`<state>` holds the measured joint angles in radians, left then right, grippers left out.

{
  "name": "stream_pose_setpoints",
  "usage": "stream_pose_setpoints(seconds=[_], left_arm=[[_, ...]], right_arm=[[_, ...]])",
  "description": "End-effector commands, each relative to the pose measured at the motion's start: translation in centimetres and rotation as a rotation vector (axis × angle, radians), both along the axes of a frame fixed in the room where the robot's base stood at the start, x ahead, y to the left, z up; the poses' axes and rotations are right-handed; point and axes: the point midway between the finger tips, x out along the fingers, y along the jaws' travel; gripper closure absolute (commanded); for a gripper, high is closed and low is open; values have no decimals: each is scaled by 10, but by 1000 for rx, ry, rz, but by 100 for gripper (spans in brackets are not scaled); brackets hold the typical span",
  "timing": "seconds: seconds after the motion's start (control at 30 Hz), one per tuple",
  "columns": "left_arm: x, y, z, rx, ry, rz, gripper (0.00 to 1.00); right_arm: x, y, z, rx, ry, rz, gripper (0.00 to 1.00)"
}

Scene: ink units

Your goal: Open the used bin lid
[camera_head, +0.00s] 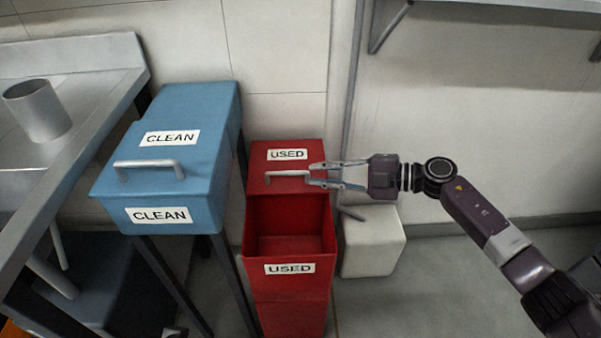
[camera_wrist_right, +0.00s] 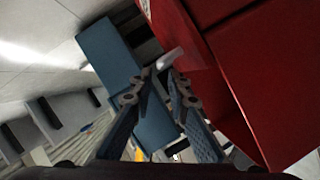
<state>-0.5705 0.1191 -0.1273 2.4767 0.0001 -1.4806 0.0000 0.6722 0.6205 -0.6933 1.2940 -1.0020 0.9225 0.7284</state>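The red used bin (camera_head: 290,285) stands right of the blue bin. Its front part is open and I see into its empty-looking inside. Its red lid (camera_head: 259,162) is at the back, apparently tilted up, with a "USED" label and a grey handle (camera_head: 284,174). My right gripper (camera_head: 312,174) is at the right end of the handle, fingers apart, one above and one below it. In the right wrist view the pale handle (camera_wrist_right: 170,58) shows at the fingertips, beside a red surface. I cannot tell whether the fingers touch it. My left gripper is out of view.
The blue clean bin (camera_head: 208,190) stands to the left, lid shut. A metal table (camera_head: 105,88) with a grey cup (camera_head: 37,110) is at far left. A white box (camera_head: 372,245) sits on the floor right of the red bin. A vertical pipe (camera_head: 352,100) runs behind.

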Motion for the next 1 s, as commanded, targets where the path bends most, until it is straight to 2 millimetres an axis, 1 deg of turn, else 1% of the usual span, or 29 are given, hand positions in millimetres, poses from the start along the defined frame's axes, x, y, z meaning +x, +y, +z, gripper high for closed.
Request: stream_pose_setpoints(seconds=[0.03,0.13,0.23,0.37,0.8,0.87,0.93,1.0], left_arm=[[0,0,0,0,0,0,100],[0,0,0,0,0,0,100],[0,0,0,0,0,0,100],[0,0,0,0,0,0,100],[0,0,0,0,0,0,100],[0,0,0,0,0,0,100],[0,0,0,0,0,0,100],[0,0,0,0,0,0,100]], right_arm=[[-3,-9,2,-2,-1,-1,84],[-7,-21,4,-2,-1,0,84],[-10,-28,6,1,0,1,84],[-11,-31,8,0,-1,1,84],[-11,-30,8,6,-2,-1,84],[-10,-25,10,23,-9,-13,84],[-9,-15,14,69,-21,-44,84],[-7,-2,23,140,-40,-101,84]])
